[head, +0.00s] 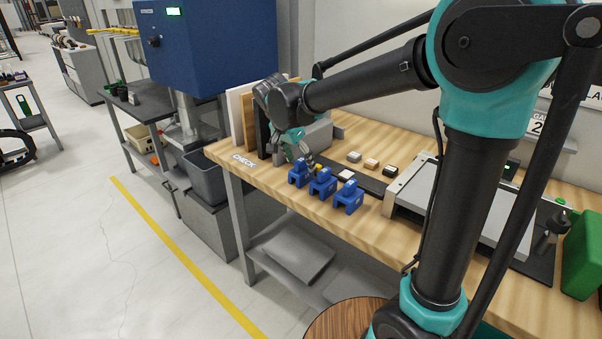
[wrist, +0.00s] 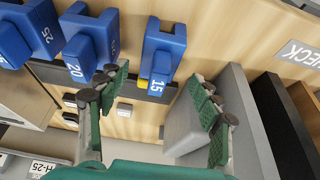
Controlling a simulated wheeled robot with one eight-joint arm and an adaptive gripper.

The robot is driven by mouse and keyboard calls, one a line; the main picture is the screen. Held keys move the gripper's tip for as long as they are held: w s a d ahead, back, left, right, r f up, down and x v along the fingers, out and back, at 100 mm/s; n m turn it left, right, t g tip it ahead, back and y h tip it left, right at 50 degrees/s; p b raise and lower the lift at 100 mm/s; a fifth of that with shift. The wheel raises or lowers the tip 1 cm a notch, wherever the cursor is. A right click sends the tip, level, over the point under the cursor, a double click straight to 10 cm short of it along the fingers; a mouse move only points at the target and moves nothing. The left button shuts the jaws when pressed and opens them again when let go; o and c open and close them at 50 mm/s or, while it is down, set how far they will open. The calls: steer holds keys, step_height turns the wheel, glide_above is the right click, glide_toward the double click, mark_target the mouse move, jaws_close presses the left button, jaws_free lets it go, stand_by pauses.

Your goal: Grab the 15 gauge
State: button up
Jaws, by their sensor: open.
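The 15 gauge (wrist: 160,52) is a blue block marked "15", at the upper middle of the wrist view. In the head view it is the leftmost blue block (head: 298,174) in a row near the table's front edge. My gripper (wrist: 160,90) is open and empty, one finger to each side of the line to the 15 gauge. In the head view my gripper (head: 302,153) hangs just behind and above that block. The 20 gauge (wrist: 80,52) and 25 gauge (wrist: 30,32) also show in the wrist view. I cannot tell any contact.
The other two blue blocks (head: 322,183) stand close by on the right. A dark strip (head: 365,182) with small sample pieces (head: 372,164) lies behind the row. Upright panels (head: 240,118) and a grey block (head: 318,134) stand near my gripper. The wooden table (head: 268,190) is bare in front.

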mark_target(304, 170)
steer(key=x, duration=0.5)
steer(key=shift+d, duration=0.1)
steer(key=c, duration=1.3)
